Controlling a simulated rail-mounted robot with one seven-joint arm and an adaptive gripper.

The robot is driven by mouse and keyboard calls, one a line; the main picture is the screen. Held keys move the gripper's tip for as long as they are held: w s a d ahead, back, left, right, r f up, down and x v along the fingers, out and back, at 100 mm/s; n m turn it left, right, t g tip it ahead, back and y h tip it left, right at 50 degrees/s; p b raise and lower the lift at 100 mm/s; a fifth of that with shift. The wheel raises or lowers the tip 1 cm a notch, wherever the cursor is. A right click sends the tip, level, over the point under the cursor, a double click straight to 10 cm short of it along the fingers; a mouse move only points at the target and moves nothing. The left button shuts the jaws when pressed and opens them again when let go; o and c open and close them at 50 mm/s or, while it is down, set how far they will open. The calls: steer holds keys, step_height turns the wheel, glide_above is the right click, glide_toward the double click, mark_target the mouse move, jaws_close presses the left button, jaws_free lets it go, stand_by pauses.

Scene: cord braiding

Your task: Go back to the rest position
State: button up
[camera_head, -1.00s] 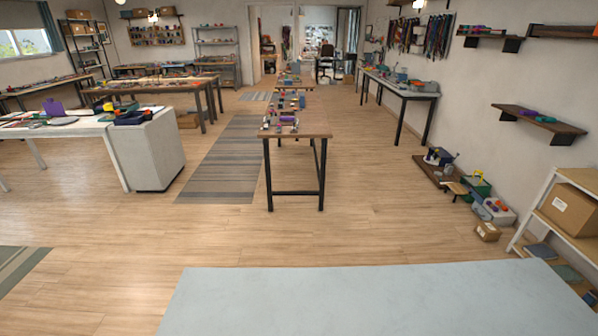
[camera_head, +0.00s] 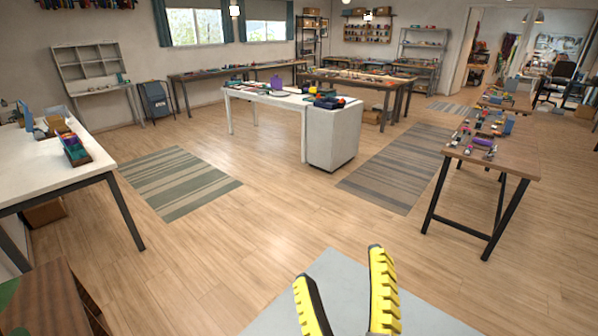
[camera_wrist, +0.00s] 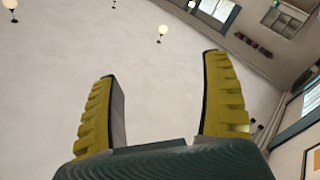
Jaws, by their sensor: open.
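My gripper (camera_head: 342,290) rises at the bottom of the head view, in front of a pale grey surface. Its two yellow ribbed fingers are spread apart with nothing between them. In the wrist view, my gripper (camera_wrist: 158,100) is also open and empty. Beyond its fingers that view shows a plain pale ceiling with hanging lamps (camera_wrist: 162,33).
A white table (camera_head: 40,172) with bins stands at the left, with a dark wooden piece (camera_head: 50,300) below it. A wooden table (camera_head: 515,158) with coloured items is at the right. A white table (camera_head: 265,101) stands in the middle. Open floor (camera_head: 240,220) lies between them.

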steer(key=s+r+m+t+p, duration=0.1)
steer(key=s+r+m+p, duration=0.1)
steer(key=r+p, duration=1.4)
steer(key=s+r+m+t+p, duration=0.1)
steer(key=r+m+p, duration=0.4)
steer(key=r+p, duration=1.2)
step_height(320, 180, up, 7)
steer(key=shift+s+d+f+t+p, duration=0.1)
steer(key=shift+s+d+t+p, duration=0.2)
steer(key=shift+t, duration=0.2)
